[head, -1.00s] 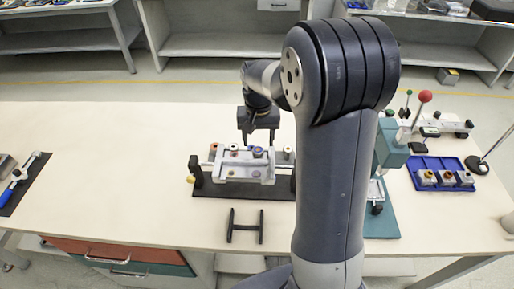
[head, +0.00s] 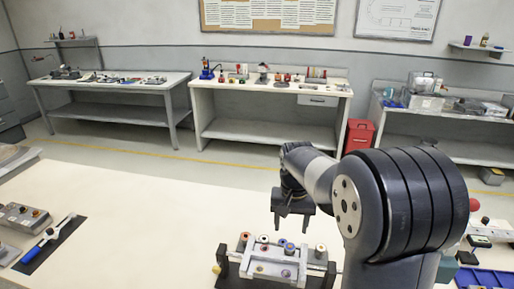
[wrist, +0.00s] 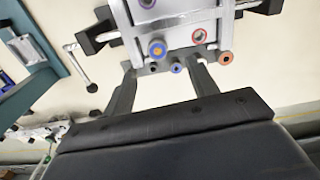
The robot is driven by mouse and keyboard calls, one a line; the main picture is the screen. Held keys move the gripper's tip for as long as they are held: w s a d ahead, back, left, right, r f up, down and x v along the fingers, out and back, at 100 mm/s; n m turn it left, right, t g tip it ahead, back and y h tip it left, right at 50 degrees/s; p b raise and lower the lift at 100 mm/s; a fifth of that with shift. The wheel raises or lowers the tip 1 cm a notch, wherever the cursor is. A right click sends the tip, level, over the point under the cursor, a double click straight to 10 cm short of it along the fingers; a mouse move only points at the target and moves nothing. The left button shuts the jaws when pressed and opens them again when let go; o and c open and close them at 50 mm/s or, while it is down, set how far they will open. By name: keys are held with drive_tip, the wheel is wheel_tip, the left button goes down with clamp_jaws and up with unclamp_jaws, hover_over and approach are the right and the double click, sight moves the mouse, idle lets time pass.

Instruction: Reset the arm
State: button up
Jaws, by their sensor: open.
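My gripper (head: 293,222) hangs pointing down over the table in the head view, with its two fingers apart and nothing between them. Below it is a grey metal fixture (head: 262,268) with several coloured rings along its top, on a dark mat. In the wrist view the fixture (wrist: 180,14) shows beyond my two spread fingers (wrist: 163,68), with blue, red and orange rings on it. The gap between fingertips and fixture is hard to judge. The lower part of the fixture is cut off by the head view's bottom edge.
A blue-handled tool (head: 42,245) lies on a dark mat at the left. A blue tray (head: 480,278) is partly visible at the right, near a red knob (head: 474,205). The pale tabletop (head: 130,215) between is clear.

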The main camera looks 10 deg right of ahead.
sight(289, 247)
wheel_tip(289, 247, down, 7)
drive_tip(key=shift+d+r, duration=0.1)
drive_tip(key=shift+r, duration=0.05)
drive_tip(key=shift+r, duration=0.1)
idle(0.3)
